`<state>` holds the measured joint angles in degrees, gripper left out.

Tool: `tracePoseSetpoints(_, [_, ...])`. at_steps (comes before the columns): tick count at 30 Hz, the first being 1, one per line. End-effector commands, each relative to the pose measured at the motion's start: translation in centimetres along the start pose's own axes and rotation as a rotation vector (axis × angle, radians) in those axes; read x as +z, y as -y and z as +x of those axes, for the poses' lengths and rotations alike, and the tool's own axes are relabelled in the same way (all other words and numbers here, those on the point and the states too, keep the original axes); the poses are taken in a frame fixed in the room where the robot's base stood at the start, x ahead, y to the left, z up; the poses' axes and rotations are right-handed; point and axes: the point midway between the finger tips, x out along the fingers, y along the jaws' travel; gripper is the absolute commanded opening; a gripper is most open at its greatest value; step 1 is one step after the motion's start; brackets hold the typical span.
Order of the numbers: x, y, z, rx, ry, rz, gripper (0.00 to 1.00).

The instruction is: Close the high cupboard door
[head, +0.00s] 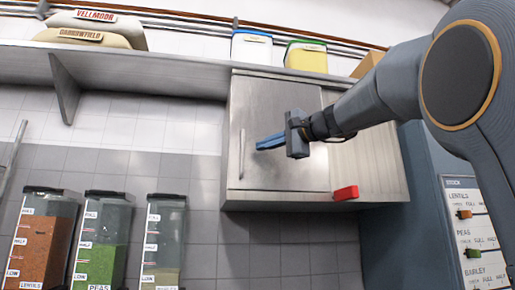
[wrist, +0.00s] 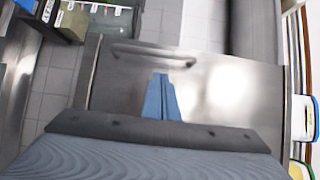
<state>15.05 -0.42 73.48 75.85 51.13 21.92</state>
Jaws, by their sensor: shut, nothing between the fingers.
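The high cupboard door (head: 275,110) is a plain steel panel on the left part of the wall cupboard (head: 375,165). Its upright bar handle (head: 242,153) is near the door's left edge. The door looks flush or nearly flush with the front; I cannot tell whether a small gap remains. My gripper (head: 258,146) is in front of the door, right of the handle, its blue fingers together and empty. In the wrist view the shut fingers (wrist: 160,76) point over the door (wrist: 225,95) toward the handle (wrist: 150,55). Contact with the door cannot be told.
A red block (head: 345,193) sits at the cupboard's lower front edge. A blue-lidded tub (head: 251,48) and a green-lidded tub (head: 306,58) stand on top. A shelf (head: 150,74) runs left. Ingredient dispensers (head: 100,240) stand below left. A stock board (head: 475,225) is at right.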

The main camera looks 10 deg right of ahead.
Motion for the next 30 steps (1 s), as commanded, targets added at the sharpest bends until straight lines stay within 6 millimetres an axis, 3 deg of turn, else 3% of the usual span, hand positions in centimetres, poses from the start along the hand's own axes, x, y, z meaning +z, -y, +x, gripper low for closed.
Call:
tracePoseSetpoints(6, [-0.3,-0.1,-4.9,-0.002,-0.002,-0.003,0.0])
tracePoseSetpoints(13, [-0.3,0.0,-8.9,-0.002,-0.002,-0.001,0.0])
tracePoseSetpoints(18, [-0.2,0.0,-10.1,-0.001,0.0,-0.001,0.0])
tracePoseSetpoints(26, [-0.2,0.1,-10.3,-0.001,0.002,-0.001,0.0])
tracePoseSetpoints(30, [-0.6,-1.3,-9.8,0.022,-0.004,0.005,0.0])
